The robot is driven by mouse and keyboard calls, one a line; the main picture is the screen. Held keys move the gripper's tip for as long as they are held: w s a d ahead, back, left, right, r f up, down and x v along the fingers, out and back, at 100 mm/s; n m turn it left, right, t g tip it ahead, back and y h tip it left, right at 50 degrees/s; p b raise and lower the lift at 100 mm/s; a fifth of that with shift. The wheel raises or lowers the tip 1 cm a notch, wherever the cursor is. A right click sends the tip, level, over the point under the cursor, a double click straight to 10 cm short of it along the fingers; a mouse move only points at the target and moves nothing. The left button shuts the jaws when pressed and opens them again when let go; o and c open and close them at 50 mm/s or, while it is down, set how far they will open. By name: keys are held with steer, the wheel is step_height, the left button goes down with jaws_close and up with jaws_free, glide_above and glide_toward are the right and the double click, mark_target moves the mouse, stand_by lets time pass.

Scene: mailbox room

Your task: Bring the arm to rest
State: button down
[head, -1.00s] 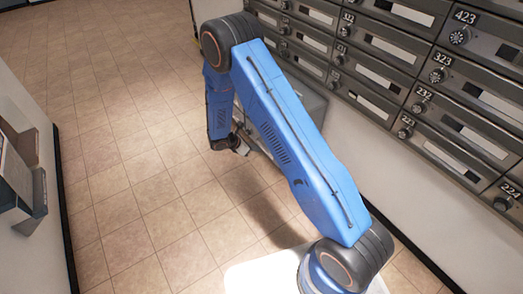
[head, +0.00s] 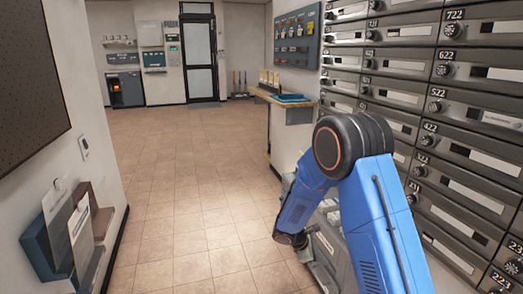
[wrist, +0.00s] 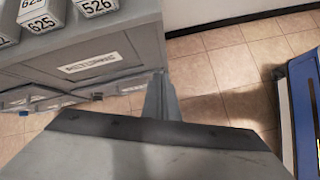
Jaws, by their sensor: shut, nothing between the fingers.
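My blue arm (head: 372,220) shows at the right of the head view, bent at its dark round joint, with its forearm hanging down to a dark wrist. The gripper itself cannot be made out in the head view. In the wrist view my gripper (wrist: 161,98) is shut, its grey fingers together and empty. The fingers appear in front of the edge of a grey cabinet or cart (wrist: 120,55) with a label plate. I cannot tell whether they touch it.
Numbered grey mailboxes (head: 455,150) line the right wall. A wooden counter (head: 283,101) juts out beyond my arm. Brochure holders (head: 70,235) hang on the left wall. The tiled floor (head: 180,190) is clear towards the far door (head: 199,60). Tags numbered 625 and 526 top the grey unit.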

steer(key=s+d+r+m+y, duration=0.25)
steer(key=s+r+m, duration=0.25)
steer(key=s+r, duration=0.55)
steer(key=s+d+r+m+y, duration=0.1)
steer(key=s+d+r+m, duration=0.45)
steer(key=r, duration=0.75)
steer(key=s+a+r+m+t+y, duration=0.1)
steer(key=s+r+m+y, duration=0.1)
steer(key=s, duration=0.9)
steer(key=s+a+r+m+t+y, duration=0.2)
steer(key=s+r+m, duration=0.2)
steer(key=s, duration=0.8)
steer(key=shift+s+a+r, duration=0.15)
steer(key=shift+a+r, duration=0.1)
steer(key=shift+r, duration=0.5)
steer(key=shift+m, duration=0.25)
